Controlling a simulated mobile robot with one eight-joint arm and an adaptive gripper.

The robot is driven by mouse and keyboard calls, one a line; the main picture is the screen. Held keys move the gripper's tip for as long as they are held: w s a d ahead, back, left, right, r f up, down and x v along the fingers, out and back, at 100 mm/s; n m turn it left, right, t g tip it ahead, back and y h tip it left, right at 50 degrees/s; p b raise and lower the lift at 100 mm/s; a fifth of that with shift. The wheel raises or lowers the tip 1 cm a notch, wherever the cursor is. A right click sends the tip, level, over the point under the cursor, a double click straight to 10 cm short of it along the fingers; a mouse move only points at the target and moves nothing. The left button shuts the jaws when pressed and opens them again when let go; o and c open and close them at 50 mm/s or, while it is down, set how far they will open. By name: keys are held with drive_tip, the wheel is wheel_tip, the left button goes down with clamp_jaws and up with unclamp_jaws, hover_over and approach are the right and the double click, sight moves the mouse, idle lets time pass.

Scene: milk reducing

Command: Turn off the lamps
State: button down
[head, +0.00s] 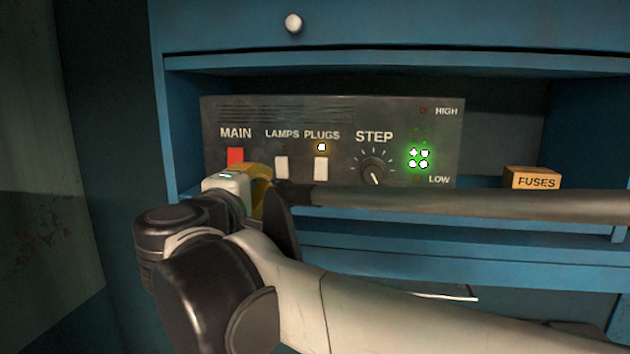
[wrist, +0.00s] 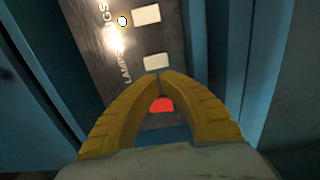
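The dark control panel (head: 400,125) stands in a blue cabinet. Its white LAMPS switch (head: 281,167) sits between the red MAIN switch (head: 235,156) and the white PLUGS switch (head: 320,168). A small light (head: 321,147) glows above PLUGS; I see none lit above LAMPS. My gripper (head: 264,172) is in front of the panel, below and left of the LAMPS switch. In the wrist view, its yellow fingertips (wrist: 161,74) meet, shut and empty, just below the LAMPS switch (wrist: 157,62). I cannot tell whether they touch it. The red switch (wrist: 161,104) shows between the fingers.
The STEP knob (head: 375,171) and lit green lights (head: 419,158) are on the panel's right side. A FUSES box (head: 532,179) stands on the shelf to the right. A round drawer knob (head: 294,24) is above. My arm crosses the front of the shelf.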

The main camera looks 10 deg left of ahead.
drive_tip(key=shift+s+b, duration=0.75)
drive_tip(key=shift+s, duration=2.85)
drive_tip(key=d+f+m+g+h+b, duration=0.1)
drive_tip(key=d+f+m+g+b, duration=0.1)
drive_tip(key=d+f+b, duration=0.65)
drive_tip(key=w+d+f+m+g+b, duration=0.15)
drive_tip(key=d+f, duration=0.45)
drive_tip(key=f, duration=0.7)
drive_tip(key=d+f+m+g+h+b, duration=0.1)
drive_tip(key=d+f+m+g+b, duration=0.2)
drive_tip(key=d+f+b, duration=0.45)
drive_tip(key=s+d+f+m+g+y+b, duration=0.1)
drive_tip(key=s+d+f+m+b, duration=0.2)
drive_tip(key=f, duration=1)
drive_tip(key=s+d+f+m+g+y+b, duration=0.1)
drive_tip(key=s+d+f+m+b, duration=0.3)
drive_tip(key=f+b, duration=0.5)
drive_tip(key=s+d+f+m+g+y+b, duration=0.1)
drive_tip(key=s+d+f+b, duration=0.4)
drive_tip(key=f, duration=1.3)
drive_tip(key=shift+s+d+f+m+g+y+b, duration=0.35)
drive_tip(key=shift+s+m+g+b, duration=0.2)
drive_tip(key=shift+m+b, duration=0.5)
